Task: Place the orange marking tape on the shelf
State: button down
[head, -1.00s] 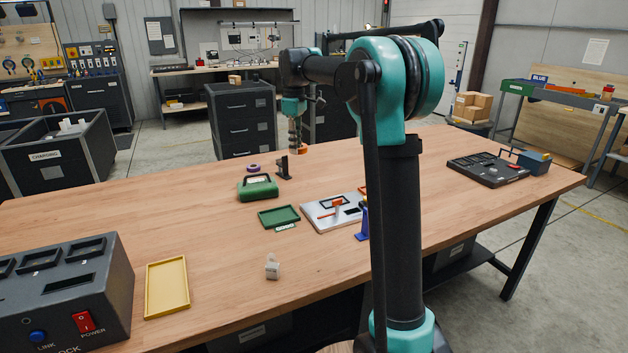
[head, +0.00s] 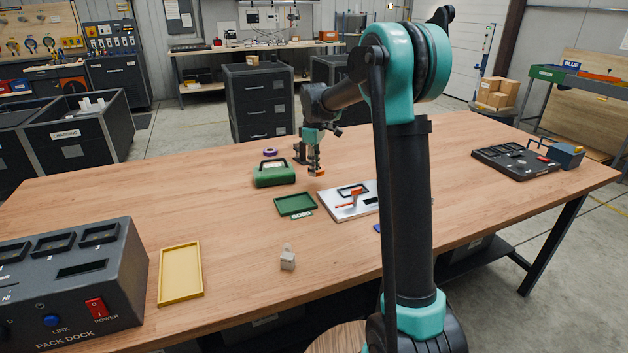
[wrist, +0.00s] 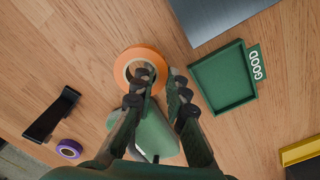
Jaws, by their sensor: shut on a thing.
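The orange marking tape (head: 318,174) is a flat ring with a pale core. In the wrist view the orange marking tape (wrist: 130,57) is at my fingertips, with one finger over its opening. My gripper (wrist: 163,84) is shut on the tape's rim; in the head view my gripper (head: 315,166) points down above the wooden table, right of the green case (head: 275,176). I cannot tell the height exactly. No shelf is clearly marked; a back workbench (head: 200,88) has a lower shelf.
A black stand (head: 299,153) and purple tape roll (head: 270,152) are behind the green case. A green GOOD tray (head: 295,204) and silver plate (head: 337,210) are in front. A yellow tray (head: 180,275) and pack dock (head: 70,280) are at left. The middle front is mostly clear.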

aim_at(314, 188)
jog(key=shift+f, duration=2.4)
jog(key=shift+f, duration=0.15)
jog(key=c, duration=1.5)
grip_release()
jog(key=shift+c, duration=0.2)
